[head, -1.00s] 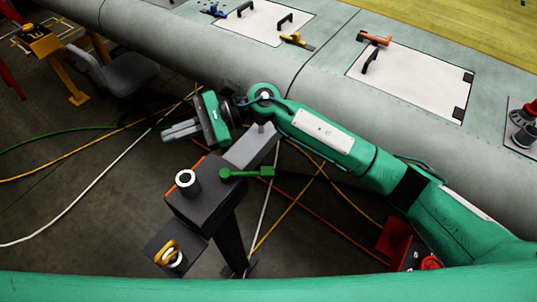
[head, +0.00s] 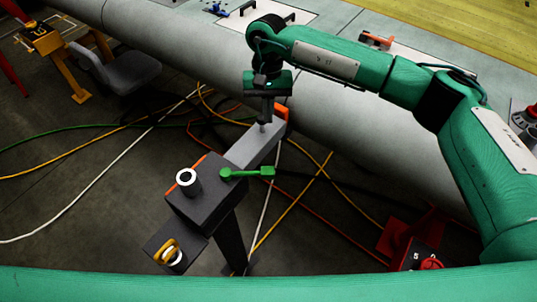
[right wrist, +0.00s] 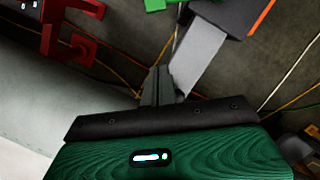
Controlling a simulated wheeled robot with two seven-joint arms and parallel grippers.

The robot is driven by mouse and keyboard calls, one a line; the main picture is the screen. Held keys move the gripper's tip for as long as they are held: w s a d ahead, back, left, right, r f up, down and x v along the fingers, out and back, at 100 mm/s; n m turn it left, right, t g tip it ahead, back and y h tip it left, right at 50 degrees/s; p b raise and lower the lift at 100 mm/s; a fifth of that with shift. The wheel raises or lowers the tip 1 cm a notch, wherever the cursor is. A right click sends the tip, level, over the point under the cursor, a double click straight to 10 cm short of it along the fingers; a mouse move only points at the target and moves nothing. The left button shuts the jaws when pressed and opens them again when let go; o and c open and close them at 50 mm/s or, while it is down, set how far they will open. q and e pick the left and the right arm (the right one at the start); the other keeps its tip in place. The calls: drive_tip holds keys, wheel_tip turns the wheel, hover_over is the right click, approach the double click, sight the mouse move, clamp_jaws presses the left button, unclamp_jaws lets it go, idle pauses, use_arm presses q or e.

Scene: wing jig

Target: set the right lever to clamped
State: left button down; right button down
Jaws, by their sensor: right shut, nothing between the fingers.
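A dark jig stand (head: 205,197) with a grey bar (head: 252,147) reaching to the upper right stands in front of the wing. A green lever (head: 247,173) lies on its top, its handle pointing right; its edge also shows at the top of the right wrist view (right wrist: 155,4). I cannot tell which lever is called the right one, nor its setting. My right gripper (head: 266,118) is shut and empty, pointing down over the far end of the grey bar. In the right wrist view its fingers (right wrist: 158,87) overlap the bar (right wrist: 198,55); contact is unclear. My left gripper is out of view.
The grey wing (head: 345,122) runs behind the stand, with orange (head: 376,40) and blue (head: 215,10) latches on it. An orange piece (head: 282,112) shows beside the bar's end. Cables cross the floor. A red box (head: 412,243) stands at lower right.

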sight(249, 174)
drive_tip(key=shift+f, duration=0.1)
drive_tip(key=s+f+p, duration=0.6)
drive_tip(key=f+p, duration=0.2)
drive_tip(key=f, duration=0.1)
drive_tip(key=shift+s+f+p, duration=0.25)
drive_tip(key=shift+p, duration=0.05)
idle(0.4)
